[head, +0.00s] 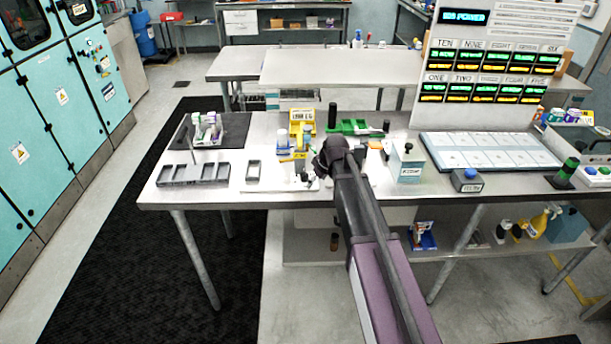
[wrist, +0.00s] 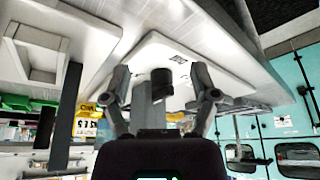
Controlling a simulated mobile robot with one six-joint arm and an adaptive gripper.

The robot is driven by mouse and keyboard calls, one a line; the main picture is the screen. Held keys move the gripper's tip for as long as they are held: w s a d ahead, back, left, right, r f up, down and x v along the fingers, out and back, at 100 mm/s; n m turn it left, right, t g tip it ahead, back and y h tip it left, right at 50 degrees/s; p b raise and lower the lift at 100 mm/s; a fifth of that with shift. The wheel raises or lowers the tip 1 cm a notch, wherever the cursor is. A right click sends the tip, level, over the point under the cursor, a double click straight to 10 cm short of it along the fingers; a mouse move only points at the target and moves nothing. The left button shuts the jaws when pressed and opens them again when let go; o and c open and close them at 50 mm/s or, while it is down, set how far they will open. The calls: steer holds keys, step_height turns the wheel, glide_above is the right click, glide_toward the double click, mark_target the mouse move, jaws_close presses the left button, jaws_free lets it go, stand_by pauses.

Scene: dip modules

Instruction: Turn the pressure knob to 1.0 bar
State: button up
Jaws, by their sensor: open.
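In the wrist view a short black cylinder (wrist: 162,83), which looks like the pressure knob, stands out from a white plate (wrist: 215,72) with a small dark printed mark. My gripper (wrist: 161,76) is open, with one finger on each side of the black cylinder and visible gaps between. I cannot tell how deep the fingers reach around it. No scale or pressure reading is legible. In the head view my gripper (head: 323,162) is over the front of the steel table, above the white plate (head: 276,186); my arm hides part of that area.
Close by on the table (head: 225,197) are a grey slotted tray (head: 193,174), a yellow holder (head: 301,120), a green holder (head: 352,127) and a grey-blue box (head: 407,164). A tube rack (head: 207,131) stands left. A lit display board (head: 490,68) stands behind right.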

mark_target(306, 173)
steer(key=w+a, duration=0.3)
steer(key=w, duration=0.1)
steer(key=shift+a, duration=0.2)
steer(key=shift+w+a+f+b, duration=0.1)
steer(key=shift+a+f+b, duration=0.05)
steer(key=shift+f+b, duration=0.4)
jaws_close()
